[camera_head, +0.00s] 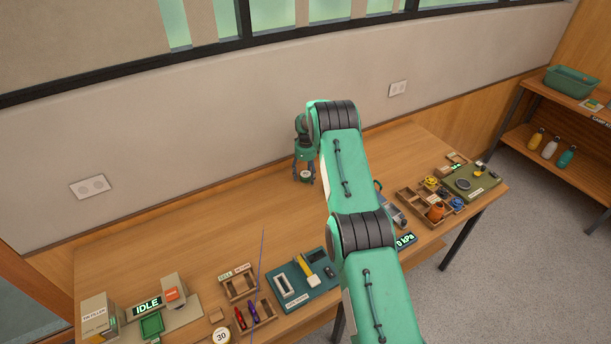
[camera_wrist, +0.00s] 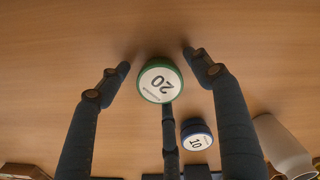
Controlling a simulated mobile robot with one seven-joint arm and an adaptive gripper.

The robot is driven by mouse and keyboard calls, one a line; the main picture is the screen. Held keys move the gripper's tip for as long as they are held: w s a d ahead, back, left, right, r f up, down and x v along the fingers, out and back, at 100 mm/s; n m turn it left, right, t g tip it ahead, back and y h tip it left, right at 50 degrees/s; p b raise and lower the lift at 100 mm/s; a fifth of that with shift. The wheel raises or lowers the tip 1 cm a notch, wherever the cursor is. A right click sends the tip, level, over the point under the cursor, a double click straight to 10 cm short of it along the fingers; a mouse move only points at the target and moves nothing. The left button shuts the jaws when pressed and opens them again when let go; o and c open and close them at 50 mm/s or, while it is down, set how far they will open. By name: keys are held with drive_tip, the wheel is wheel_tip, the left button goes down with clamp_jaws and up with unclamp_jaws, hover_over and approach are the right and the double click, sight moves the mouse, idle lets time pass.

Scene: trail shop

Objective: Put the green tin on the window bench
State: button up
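The green tin (camera_wrist: 160,81), with a white lid marked 20, stands on the wooden bench (camera_head: 190,240) under the windows. In the head view its pale lid (camera_head: 306,175) shows low between my fingers. My gripper (camera_wrist: 160,75) points down over it with its fingers spread around the tin. Gaps show between the tin and the left and right fingertips; the third finger reaches close to its near edge, and I cannot tell whether it touches. In the head view my gripper (camera_head: 305,168) is near the back of the bench.
A wooden organizer (camera_head: 432,208) lies at the right, a teal tray (camera_head: 303,283) and an IDLE device (camera_head: 146,307) at the front. The bench left of my gripper is clear.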

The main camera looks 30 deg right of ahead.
sight(306, 174)
drive_tip(key=shift+r, duration=0.15)
wheel_tip(306, 174, up, 12)
idle(0.9)
idle(0.5)
